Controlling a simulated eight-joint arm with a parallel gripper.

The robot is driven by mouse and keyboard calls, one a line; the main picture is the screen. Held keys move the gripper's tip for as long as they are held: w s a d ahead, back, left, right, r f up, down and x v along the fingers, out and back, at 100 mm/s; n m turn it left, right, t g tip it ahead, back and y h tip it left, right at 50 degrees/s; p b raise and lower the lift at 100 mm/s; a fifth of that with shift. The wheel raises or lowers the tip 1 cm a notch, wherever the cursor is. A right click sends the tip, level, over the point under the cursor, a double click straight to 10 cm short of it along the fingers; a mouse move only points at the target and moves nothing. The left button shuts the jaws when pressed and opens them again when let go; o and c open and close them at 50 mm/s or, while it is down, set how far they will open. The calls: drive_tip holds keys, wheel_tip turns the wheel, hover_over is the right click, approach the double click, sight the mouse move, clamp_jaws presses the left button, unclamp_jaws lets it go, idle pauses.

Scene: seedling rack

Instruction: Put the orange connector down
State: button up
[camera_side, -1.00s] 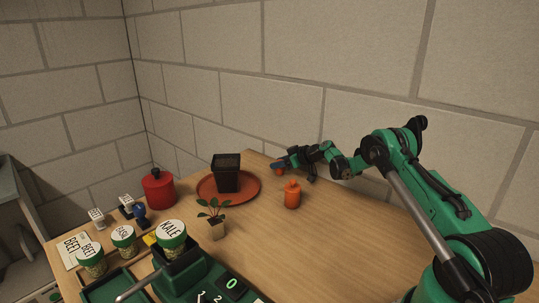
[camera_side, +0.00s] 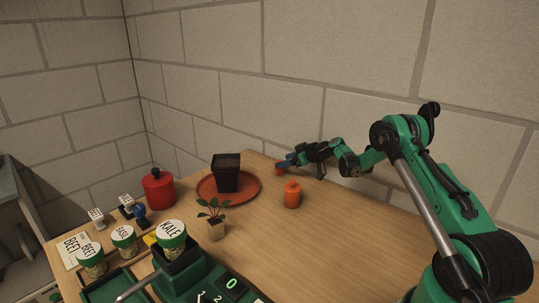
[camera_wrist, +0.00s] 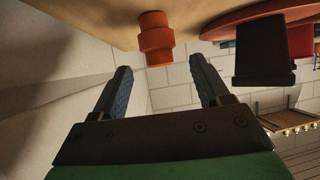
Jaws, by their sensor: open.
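The orange connector (camera_side: 280,170) stands on the far part of the wooden table in the side view, small and partly covered by my gripper (camera_side: 284,163). In the wrist view the orange connector (camera_wrist: 155,36) shows whole, a stepped round piece with a wider middle band, resting against the table surface at the top of the picture. My gripper (camera_wrist: 160,70) is open there, its two blue-grey fingers spread wide. The connector lies beyond the fingertips, near the middle of the gap, and nothing is held between the fingers.
A terracotta saucer (camera_side: 250,193) bearing a black pot (camera_side: 227,174) lies left of the connector. An orange jar (camera_side: 292,194) stands nearer the camera. A seedling (camera_side: 216,223), a red canister (camera_side: 158,188) and several labelled jars stand farther left. The table's right part is bare.

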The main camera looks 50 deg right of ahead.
drive_tip(key=v, duration=0.8)
drive_tip(key=shift+s+d+r, duration=0.1)
drive_tip(key=shift+s+r, duration=0.1)
drive_tip(key=shift+s, duration=0.15)
drive_tip(key=s+a+r+g, duration=0.1)
drive_tip(key=a+r+g, duration=0.15)
drive_tip(key=a, duration=0.65)
drive_tip(key=a+r+g, duration=0.1)
drive_tip(key=a+r, duration=0.3)
drive_tip(key=a, duration=0.5)
drive_tip(key=s+a+m+g+h, duration=0.1)
drive_tip(key=s+a, duration=0.9)
drive_tip(key=s, duration=0.1)
drive_tip(key=shift+s+a+m+h, duration=0.3)
drive_tip(key=shift+s+a+m, duration=0.05)
drive_tip(key=shift+a+m, duration=0.05)
